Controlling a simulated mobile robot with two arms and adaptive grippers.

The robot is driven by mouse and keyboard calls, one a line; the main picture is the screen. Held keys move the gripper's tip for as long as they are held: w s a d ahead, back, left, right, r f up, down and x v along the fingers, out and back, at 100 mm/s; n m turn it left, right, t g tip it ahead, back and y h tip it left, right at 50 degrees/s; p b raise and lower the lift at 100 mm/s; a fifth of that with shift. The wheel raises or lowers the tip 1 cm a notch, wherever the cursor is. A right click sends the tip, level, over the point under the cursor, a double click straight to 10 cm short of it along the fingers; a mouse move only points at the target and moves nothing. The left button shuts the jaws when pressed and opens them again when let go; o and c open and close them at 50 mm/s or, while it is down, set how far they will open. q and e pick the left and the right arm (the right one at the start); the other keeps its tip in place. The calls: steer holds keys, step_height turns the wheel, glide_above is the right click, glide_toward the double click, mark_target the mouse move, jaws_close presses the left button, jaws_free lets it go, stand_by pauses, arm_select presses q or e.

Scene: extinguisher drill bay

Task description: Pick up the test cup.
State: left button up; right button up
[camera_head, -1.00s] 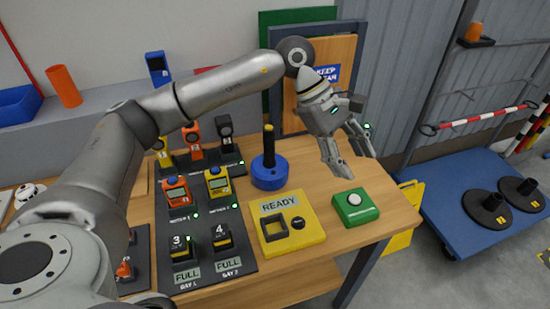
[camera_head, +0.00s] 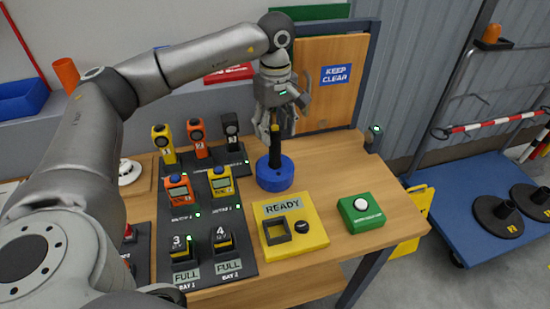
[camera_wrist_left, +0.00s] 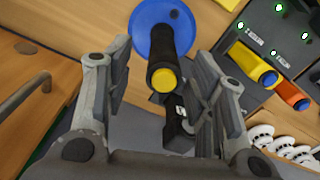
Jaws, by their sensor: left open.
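The test cup appears to be the round blue cup (camera_head: 275,178) with an upright black handle (camera_head: 275,155) and yellow top, standing on the table. In the left wrist view its blue base (camera_wrist_left: 148,18) and yellow handle end (camera_wrist_left: 164,80) show. My left gripper (camera_head: 276,130) is open, pointing down at the top of the handle. In the left wrist view the handle lies between the two spread fingers of my left gripper (camera_wrist_left: 162,62), with gaps on both sides. My right gripper is not in view.
A dark rack (camera_head: 207,255) with several yellow, orange and black devices is left of the cup. A yellow READY block (camera_head: 308,240) and a green button box (camera_head: 359,222) stand in front and right. Bare table lies right of the cup. A wooden KEEP CLEAR panel (camera_head: 318,98) stands behind.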

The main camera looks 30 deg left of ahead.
mark_target(275, 142)
arm_select(q)
steer(key=shift+s+f+p, duration=0.15)
steer(key=shift+f+p, duration=0.45)
steer(key=shift+f, duration=1.55)
steer(key=shift+d, duration=0.1)
steer(key=shift+c, duration=0.3)
jaws_close()
